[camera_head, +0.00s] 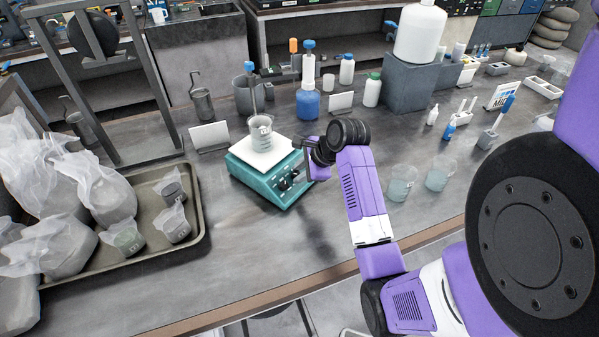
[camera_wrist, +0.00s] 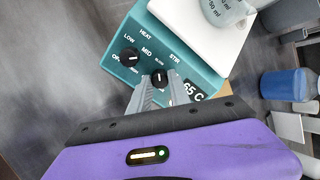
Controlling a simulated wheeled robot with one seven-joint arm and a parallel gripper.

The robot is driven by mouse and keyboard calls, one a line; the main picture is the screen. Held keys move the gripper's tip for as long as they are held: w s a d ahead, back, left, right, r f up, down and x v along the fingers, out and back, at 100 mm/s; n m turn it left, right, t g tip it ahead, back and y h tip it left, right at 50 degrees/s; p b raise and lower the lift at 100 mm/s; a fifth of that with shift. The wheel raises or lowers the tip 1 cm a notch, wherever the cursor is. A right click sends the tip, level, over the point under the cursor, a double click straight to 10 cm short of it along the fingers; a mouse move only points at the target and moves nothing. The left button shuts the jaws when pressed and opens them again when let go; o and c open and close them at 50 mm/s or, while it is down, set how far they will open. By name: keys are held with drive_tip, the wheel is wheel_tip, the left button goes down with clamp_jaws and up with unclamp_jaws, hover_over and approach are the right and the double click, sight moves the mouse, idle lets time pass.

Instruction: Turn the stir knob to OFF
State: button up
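The teal stirrer hot plate (camera_head: 256,181) stands on the bench with a beaker (camera_head: 260,133) on its white top. In the wrist view its front panel (camera_wrist: 196,76) carries two black knobs. The heat knob (camera_wrist: 130,58) is at the left, beside OFF, LOW and MID marks. The stir knob (camera_wrist: 160,79) sits between my gripper's fingertips (camera_wrist: 161,83), with its white pointer line toward the top of the picture. The fingers lie close against both sides of it and hide part of the marks around it. A display reads about 65 C.
A tray (camera_head: 192,245) with bagged samples and small cups lies at the left. Two beakers (camera_head: 402,182) stand right of my forearm. A blue bottle (camera_head: 308,104) and a small white card (camera_head: 209,136) stand behind the plate. The bench in front of the plate is clear.

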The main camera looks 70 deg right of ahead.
drive_tip(key=shift+n, duration=0.3)
clamp_jaws()
drive_tip(key=n, duration=0.8)
drive_tip(key=shift+n, duration=0.4)
drive_tip(key=n, duration=0.4)
drive_tip(key=shift+n, duration=2.2)
drive_tip(key=o, duration=1)
unclamp_jaws()
drive_tip(key=shift+c, duration=0.2)
